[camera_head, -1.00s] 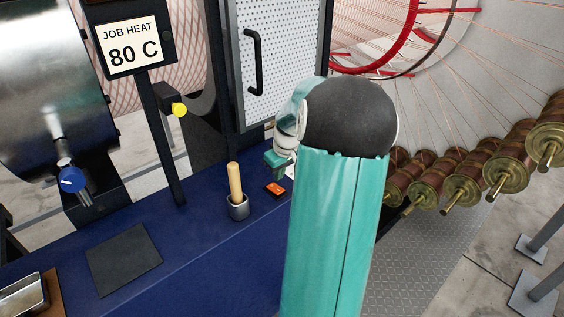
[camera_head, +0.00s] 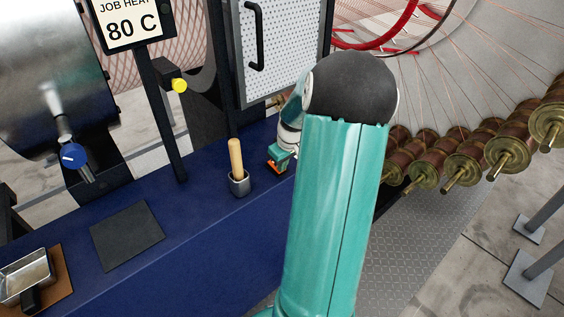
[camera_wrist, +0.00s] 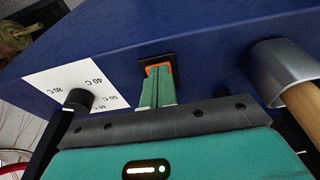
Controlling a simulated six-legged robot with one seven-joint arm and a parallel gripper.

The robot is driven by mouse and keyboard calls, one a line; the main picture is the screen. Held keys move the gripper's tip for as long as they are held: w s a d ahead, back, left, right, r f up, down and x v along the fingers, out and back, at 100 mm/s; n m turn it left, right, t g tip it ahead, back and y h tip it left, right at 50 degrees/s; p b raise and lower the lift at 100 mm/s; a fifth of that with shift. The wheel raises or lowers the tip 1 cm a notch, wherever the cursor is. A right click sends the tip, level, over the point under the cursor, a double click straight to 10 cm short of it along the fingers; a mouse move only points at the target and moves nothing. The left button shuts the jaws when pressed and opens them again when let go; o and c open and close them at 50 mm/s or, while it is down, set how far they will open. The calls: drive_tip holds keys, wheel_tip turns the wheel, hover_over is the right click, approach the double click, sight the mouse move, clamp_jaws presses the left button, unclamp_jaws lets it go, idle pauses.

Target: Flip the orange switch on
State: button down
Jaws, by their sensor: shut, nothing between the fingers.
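The orange switch (camera_wrist: 152,69) sits in a dark base on the blue bench top. In the wrist view my gripper (camera_wrist: 160,82) is shut and empty, with its teal fingertips over the switch and hiding much of its orange face. Fingers and switch overlap in the picture; I cannot tell if they touch. In the head view my gripper (camera_head: 280,154) is down at the switch (camera_head: 271,166), partly behind my arm. Which way the switch is tipped is hidden.
A white card with temperatures (camera_wrist: 72,78) and a black knob (camera_wrist: 78,98) lie on the other side. A perforated door (camera_head: 284,50) stands behind. The bench front is clear.

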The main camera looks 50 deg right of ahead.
drive_tip(key=shift+r, duration=0.1)
drive_tip(key=shift+r, duration=0.7)
